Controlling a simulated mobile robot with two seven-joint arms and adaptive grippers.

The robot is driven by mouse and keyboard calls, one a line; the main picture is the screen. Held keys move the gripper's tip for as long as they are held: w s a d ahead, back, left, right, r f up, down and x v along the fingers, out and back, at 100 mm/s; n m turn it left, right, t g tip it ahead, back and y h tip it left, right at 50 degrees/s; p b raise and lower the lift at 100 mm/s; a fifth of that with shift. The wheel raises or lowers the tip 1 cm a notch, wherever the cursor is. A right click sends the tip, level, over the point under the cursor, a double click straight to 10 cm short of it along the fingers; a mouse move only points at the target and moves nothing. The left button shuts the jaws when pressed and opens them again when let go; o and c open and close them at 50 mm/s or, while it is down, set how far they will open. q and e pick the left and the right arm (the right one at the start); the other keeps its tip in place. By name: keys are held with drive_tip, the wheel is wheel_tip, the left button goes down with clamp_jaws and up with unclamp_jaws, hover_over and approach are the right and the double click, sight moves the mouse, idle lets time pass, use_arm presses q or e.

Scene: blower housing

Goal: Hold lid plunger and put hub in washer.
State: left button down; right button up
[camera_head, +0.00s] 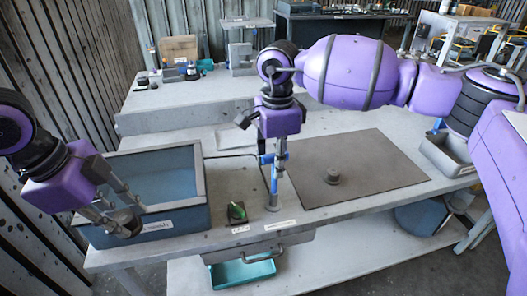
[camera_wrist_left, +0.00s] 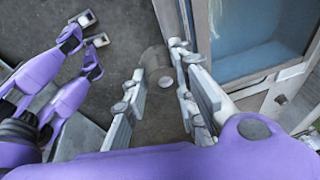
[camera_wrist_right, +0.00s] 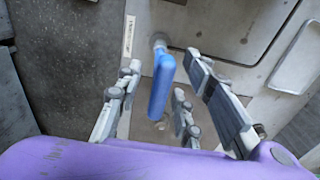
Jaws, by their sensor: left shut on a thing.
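The washer (camera_head: 198,195) is a blue box with a grey frame and a pale blue inside, at the left of the table; it also shows in the left wrist view (camera_wrist_left: 258,80). My left gripper (camera_head: 122,217) is at its front left, shut on a dark round part (camera_head: 127,229). Its outline is faint in the left wrist view (camera_wrist_left: 155,62). A blue handle (camera_wrist_right: 161,88) stands upright right of the washer, possibly the lid plunger. My right gripper (camera_head: 272,188) has its fingers spread either side of this handle, apparently not touching. A small grey stepped part, seemingly the hub (camera_head: 333,177), sits on the dark mat.
The dark mat (camera_head: 385,165) is otherwise bare. A grey tray (camera_head: 447,155) is at the right end. A teal drawer (camera_head: 242,272) hangs below the table front. A second bench (camera_head: 190,98) stands behind.

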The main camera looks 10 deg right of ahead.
drive_tip(key=shift+c, duration=0.3)
clamp_jaws()
drive_tip(key=shift+f, duration=0.1)
